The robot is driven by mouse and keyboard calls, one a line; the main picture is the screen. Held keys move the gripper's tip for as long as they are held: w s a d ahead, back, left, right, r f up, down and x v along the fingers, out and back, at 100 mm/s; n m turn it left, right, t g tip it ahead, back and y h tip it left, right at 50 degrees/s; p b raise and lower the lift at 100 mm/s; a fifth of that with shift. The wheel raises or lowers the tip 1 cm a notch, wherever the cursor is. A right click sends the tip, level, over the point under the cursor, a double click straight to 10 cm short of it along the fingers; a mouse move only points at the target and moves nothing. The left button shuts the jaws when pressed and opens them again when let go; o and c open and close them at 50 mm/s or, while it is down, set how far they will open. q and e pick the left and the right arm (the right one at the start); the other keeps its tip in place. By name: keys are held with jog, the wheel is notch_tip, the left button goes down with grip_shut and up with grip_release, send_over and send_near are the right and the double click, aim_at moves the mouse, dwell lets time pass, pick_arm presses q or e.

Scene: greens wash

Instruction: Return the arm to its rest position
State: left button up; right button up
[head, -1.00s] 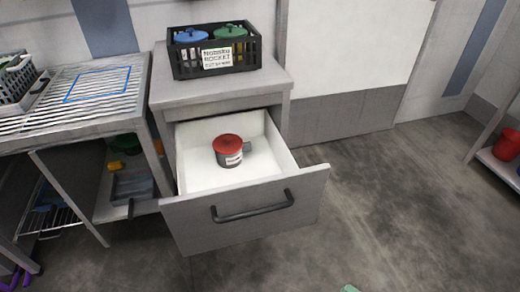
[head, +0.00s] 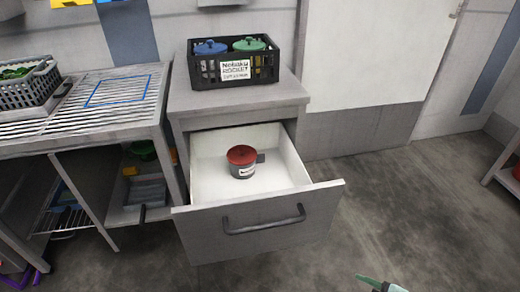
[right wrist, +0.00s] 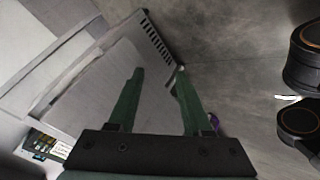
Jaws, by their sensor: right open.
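My right gripper (head: 372,283) shows only as a small green-tipped part at the bottom edge of the head view, low over the floor and well clear of the open drawer. In the right wrist view its two green fingers (right wrist: 158,74) are spread apart with nothing between them. My left gripper is in neither view.
An open drawer (head: 262,240) juts from a grey cabinet and holds a red-lidded pot (head: 242,162). A black crate (head: 233,63) with blue- and green-lidded pots stands on top. A slatted table (head: 85,105) is at left. Floor (head: 410,215) right of the drawer is clear.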

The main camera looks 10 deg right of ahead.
jog(key=a+m+t+y, duration=0.1)
jog(key=a+m+t, duration=0.1)
jog(key=a+m, duration=1.05)
pick_arm(q)
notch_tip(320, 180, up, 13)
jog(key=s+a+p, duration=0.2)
jog(key=p, duration=1.7)
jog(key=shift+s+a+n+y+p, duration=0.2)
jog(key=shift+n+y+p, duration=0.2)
pick_arm(e)
notch_tip(320, 180, up, 14)
jog(key=s+n, duration=0.2)
jog(key=n, duration=0.1)
jog(key=shift+s+a+f+g, duration=0.2)
jog(key=shift+a+f+g, duration=0.05)
jog(key=shift+g, duration=0.15)
